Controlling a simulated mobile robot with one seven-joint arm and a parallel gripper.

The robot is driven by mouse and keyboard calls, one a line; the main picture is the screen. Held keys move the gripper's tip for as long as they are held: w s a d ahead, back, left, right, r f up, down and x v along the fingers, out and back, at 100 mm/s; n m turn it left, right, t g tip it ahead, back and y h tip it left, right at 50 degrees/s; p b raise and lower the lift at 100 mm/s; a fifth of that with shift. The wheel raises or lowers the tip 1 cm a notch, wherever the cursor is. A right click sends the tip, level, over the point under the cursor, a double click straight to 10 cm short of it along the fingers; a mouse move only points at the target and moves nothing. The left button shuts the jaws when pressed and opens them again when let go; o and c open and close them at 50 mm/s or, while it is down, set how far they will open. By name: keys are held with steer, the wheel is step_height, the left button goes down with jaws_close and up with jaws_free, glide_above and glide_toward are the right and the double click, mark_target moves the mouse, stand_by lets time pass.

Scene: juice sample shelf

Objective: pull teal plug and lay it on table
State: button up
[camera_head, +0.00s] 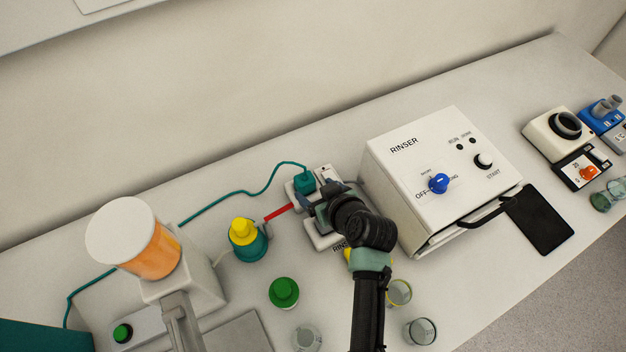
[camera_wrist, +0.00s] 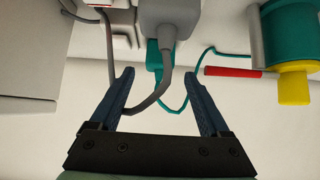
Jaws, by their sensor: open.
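The teal plug (camera_head: 304,183) sits upright in a white socket block (camera_head: 325,172) near the back of the table, with its teal cord running left. In the wrist view the teal plug (camera_wrist: 153,57) shows beyond the gap between my fingertips, partly covered by a grey plug (camera_wrist: 165,14) and its grey cord. My gripper (camera_head: 322,198) is open and empty just in front of and right of the teal plug. Its two dark blue fingers (camera_wrist: 160,78) are spread apart. I cannot tell how near the fingertips are to touching the plug.
A white rinser box (camera_head: 440,180) stands right of my gripper. A teal bottle with a yellow cap (camera_head: 243,235) and a red stick (camera_head: 278,212) are close on the left. A juicer with an orange container (camera_head: 150,250) stands further left. Bare table (camera_head: 225,190) lies behind the bottle.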

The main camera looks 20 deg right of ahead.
mark_target(308, 185)
steer(key=b+x, duration=0.6)
steer(key=x, duration=0.1)
steer(key=shift+s+f, duration=0.1)
steer(key=shift+f, duration=0.15)
steer(key=shift+w+f+b, duration=0.25)
steer(key=shift+w+b, duration=0.15)
steer(key=shift+w, duration=0.15)
jaws_close()
